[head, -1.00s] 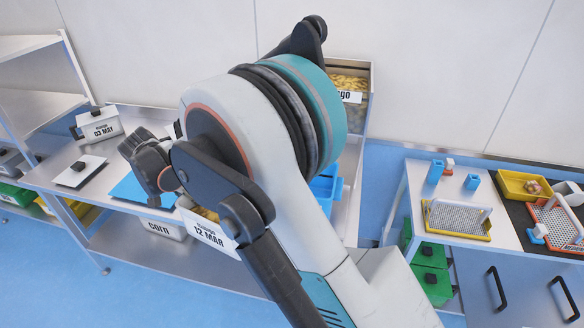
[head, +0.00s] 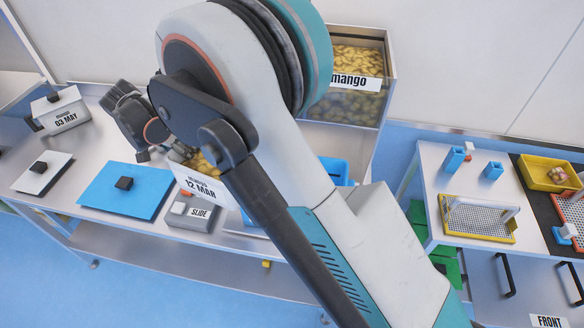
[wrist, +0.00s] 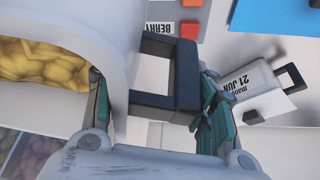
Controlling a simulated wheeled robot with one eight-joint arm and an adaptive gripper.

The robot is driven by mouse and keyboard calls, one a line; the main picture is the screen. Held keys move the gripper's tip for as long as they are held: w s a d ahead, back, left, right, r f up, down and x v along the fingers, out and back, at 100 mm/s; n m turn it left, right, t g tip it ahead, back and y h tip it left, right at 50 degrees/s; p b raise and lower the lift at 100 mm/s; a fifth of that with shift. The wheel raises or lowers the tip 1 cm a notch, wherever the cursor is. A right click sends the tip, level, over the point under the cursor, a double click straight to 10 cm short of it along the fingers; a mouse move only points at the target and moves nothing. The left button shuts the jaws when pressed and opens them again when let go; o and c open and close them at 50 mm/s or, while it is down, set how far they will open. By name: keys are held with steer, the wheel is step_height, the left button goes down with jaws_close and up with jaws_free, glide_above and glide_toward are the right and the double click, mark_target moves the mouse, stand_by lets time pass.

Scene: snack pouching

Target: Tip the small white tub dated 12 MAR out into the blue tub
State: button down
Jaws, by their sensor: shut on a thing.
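The small white tub dated 12 MAR (head: 203,186) hangs at my gripper in the head view, with yellow mango pieces showing at its top. In the wrist view the white tub (wrist: 100,22) fills the left side, with yellow pieces inside. My gripper (wrist: 152,82) is shut on its black handle (wrist: 188,78). The tub is held above the steel bench, slightly tilted in the head view. The blue tub (head: 333,168) shows only partly, to the right of the held tub, behind my arm. Its inside is mostly hidden.
A mango bin (head: 345,100) stands behind. A 21 JUN tub (wrist: 262,88) shows in the wrist view.

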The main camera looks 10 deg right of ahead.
steer(key=shift+r, duration=0.2)
steer(key=shift+s+d+r+p, duration=0.1)
steer(key=shift+r+p, duration=0.15)
steer(key=shift+p, duration=0.15)
steer(key=d+r+y+p, duration=0.2)
steer(key=d+r+y, duration=0.1)
steer(key=r, duration=0.1)
steer(key=d+r+m+y+p, duration=0.1)
steer(key=d+r+y+p, duration=0.2)
steer(key=d, duration=0.1)
steer(key=s+d+r+t+y+p, duration=0.1)
steer(key=d+r+y+p, duration=0.2)
steer(key=d+r, duration=0.1)
steer(key=shift+r+m+y, duration=0.35)
steer(key=shift+m+y, duration=0.05)
steer(key=shift+d+r+y+p, duration=0.25)
steer(key=shift+d+y+p, duration=0.05)
steer(key=shift+d, duration=0.05)
